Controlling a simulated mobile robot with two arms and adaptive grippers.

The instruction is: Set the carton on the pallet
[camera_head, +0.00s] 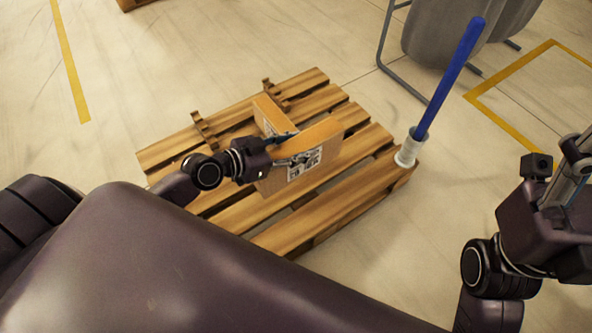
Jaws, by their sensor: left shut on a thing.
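The carton (325,150) is a brown cardboard box with a black-and-white printed label on its near side. It appears over the middle of the wooden pallet (235,214); I cannot tell whether its base touches the slats. My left gripper (291,148) reaches in from the left and is shut on the carton at its upper part. The gripper and wrist hide some of the carton's left side. My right gripper (579,165) is at the right edge, away from the pallet and partly cut off, so its jaw state is unclear.
Two small brown brackets (205,130) (275,95) stand along the pallet's far side. A blue pole (452,75) in a whitish holder (407,151) rises at the pallet's right corner. A grey chair-like object (440,40) stands behind. Yellow lines (70,62) mark the open floor.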

